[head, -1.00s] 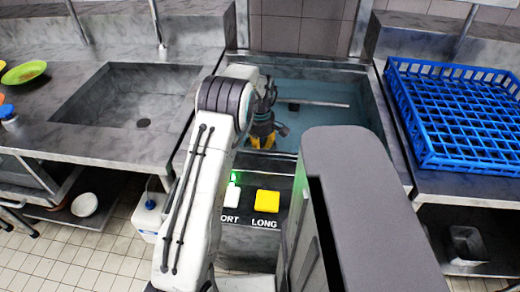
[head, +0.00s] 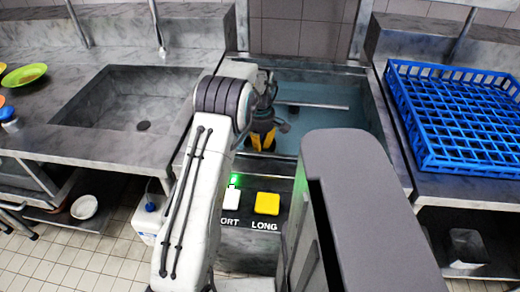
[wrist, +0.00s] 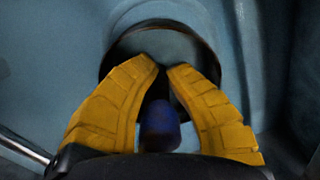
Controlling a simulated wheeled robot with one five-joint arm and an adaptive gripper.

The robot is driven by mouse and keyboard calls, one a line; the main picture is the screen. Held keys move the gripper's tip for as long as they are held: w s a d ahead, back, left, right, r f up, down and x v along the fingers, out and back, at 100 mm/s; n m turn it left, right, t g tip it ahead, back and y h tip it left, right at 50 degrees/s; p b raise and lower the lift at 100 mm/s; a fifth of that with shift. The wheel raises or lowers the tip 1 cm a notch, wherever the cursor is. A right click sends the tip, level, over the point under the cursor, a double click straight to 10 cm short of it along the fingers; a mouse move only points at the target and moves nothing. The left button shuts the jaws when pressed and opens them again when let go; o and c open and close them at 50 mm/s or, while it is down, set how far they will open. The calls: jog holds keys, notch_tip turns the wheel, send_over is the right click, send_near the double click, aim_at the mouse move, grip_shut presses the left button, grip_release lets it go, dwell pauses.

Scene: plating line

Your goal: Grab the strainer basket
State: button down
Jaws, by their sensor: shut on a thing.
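My gripper (wrist: 165,67) has two yellow fingers, close together at the tips. Between them is a dark blue knob (wrist: 160,127), which appears to be the strainer basket's handle. Beyond the fingertips, a dark round rim with a grey middle (wrist: 152,40) shows in the wrist view; the fingers cover its near side. My gripper is shut on the basket by its knob. In the head view, my gripper (head: 262,140) is down in the blue-tinted basin (head: 325,88), near its front wall. The basket itself is hidden there by my arm and fingers.
A blue rack (head: 455,110) stands on the right counter. A metal rod (head: 320,106) crosses the basin. White and yellow (head: 267,203) buttons are on the front panel.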

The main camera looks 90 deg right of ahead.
jog(key=shift+r, duration=0.9)
jog(key=s+d+r+p, duration=0.2)
jog(key=s+r+p, duration=0.3)
jog(key=s, duration=0.6)
jog(key=shift+d+r, duration=0.25)
jog(key=shift+r, duration=0.75)
